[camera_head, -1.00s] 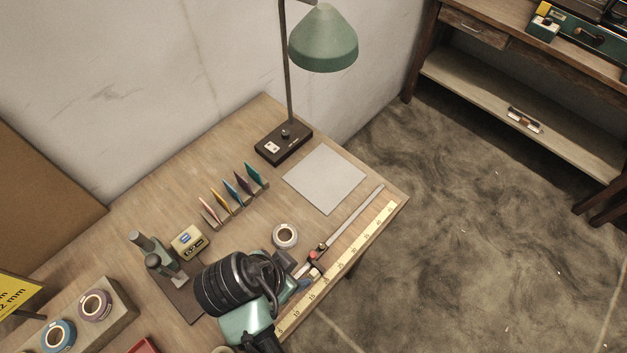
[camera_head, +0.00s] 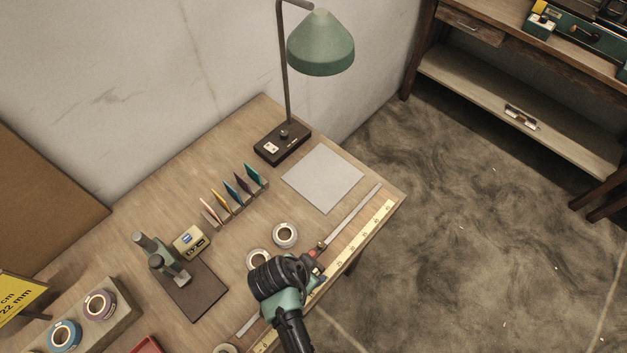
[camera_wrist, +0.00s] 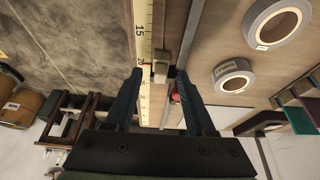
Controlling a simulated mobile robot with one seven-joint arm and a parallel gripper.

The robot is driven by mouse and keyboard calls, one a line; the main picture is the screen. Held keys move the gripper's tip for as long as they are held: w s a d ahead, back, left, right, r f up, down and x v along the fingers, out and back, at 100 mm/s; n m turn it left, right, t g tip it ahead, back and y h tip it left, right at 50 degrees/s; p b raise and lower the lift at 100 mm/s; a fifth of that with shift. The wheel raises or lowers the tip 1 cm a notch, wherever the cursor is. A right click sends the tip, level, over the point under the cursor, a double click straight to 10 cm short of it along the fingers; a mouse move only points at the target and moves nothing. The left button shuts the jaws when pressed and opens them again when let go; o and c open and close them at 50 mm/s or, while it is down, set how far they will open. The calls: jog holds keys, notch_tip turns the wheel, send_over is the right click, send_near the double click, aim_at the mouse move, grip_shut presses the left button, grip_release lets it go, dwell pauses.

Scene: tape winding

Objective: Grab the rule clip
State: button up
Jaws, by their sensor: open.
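A small red part (camera_wrist: 176,97) is beside the right finger.
Two tape rolls (camera_head: 285,235) (camera_head: 259,259) lie close to my gripper. A dispenser on a dark base (camera_head: 198,292), a rack of coloured cards (camera_head: 231,203), a grey mat (camera_head: 323,178) and a green lamp (camera_head: 321,45) stand farther off. The mat is bare.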

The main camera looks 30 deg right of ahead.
jog(key=shift+w+f, duration=0.1)
jog(key=shift+f, duration=0.1)
grip_shut()
jog(key=shift+r, duration=0.1)
dwell(0.4)
